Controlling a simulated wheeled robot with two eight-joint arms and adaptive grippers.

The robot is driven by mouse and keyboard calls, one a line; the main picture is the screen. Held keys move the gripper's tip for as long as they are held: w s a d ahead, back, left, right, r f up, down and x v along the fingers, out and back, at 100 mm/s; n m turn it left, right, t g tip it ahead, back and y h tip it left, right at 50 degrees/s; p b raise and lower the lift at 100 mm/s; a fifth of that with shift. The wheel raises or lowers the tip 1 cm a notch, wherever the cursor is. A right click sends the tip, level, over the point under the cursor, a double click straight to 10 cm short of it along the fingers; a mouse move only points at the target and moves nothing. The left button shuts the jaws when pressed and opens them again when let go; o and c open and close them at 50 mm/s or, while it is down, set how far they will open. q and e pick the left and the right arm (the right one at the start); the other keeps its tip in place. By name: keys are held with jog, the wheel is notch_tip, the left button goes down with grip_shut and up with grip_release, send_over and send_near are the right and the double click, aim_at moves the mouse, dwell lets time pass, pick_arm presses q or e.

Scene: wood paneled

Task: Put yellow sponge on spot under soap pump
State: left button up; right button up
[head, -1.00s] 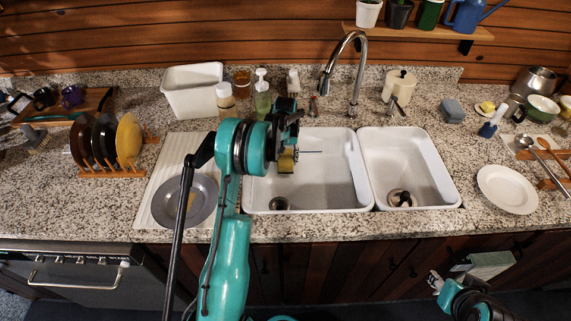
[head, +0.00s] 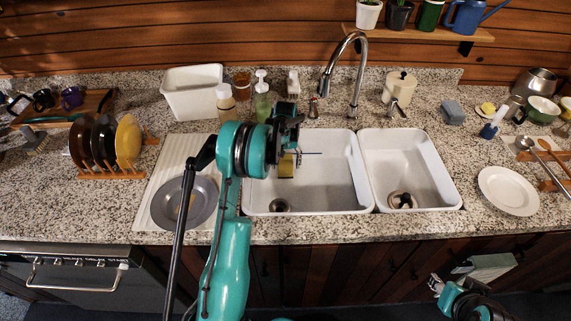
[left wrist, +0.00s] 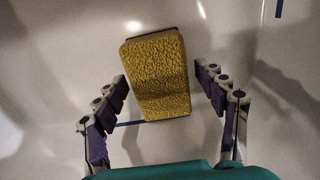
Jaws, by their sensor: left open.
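The yellow sponge (head: 286,165) is in the left sink basin (head: 330,185), near its left wall; it shows in full in the left wrist view (left wrist: 158,75). My left gripper (head: 290,150) is open above it. In the left wrist view its jointed fingers (left wrist: 163,92) stand on both sides of the sponge, with a gap on the right; contact on the left is unclear. A green soap bottle with a white pump (head: 262,100) stands on the counter behind the sink. My right gripper (head: 437,283) is low at the right, away from the counter, its fingers too small to judge.
An amber pump bottle (head: 226,103) and a white tub (head: 192,92) stand left of the green bottle. The faucet (head: 357,75) rises behind the sink. A grey plate (head: 185,203) lies on the drainboard. The right basin (head: 405,170) is mostly empty.

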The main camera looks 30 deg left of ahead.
aim_at(285, 162)
pick_arm(q)
notch_tip(285, 162, up, 10)
jog(key=p, duration=0.3)
jog(key=shift+r, duration=0.25)
jog(key=s+d+r+m+t, duration=0.1)
jog(key=s+d+r+t, duration=0.1)
jog(key=s+d+r, duration=0.4)
jog(key=s+d+r+m+t, duration=0.1)
jog(key=s+d+r+m, duration=0.1)
jog(key=s+d+r, duration=0.5)
jog(key=s+d+m+t, duration=0.1)
jog(key=s+d, duration=0.3)
jog(key=s, duration=0.4)
jog(key=s+d+m+t, duration=0.2)
jog(key=s+d+t, duration=0.1)
jog(key=s, duration=0.4)
jog(key=shift+s+d+r, duration=0.2)
jog(key=shift+s+d, duration=0.2)
jog(key=shift+d, duration=0.35)
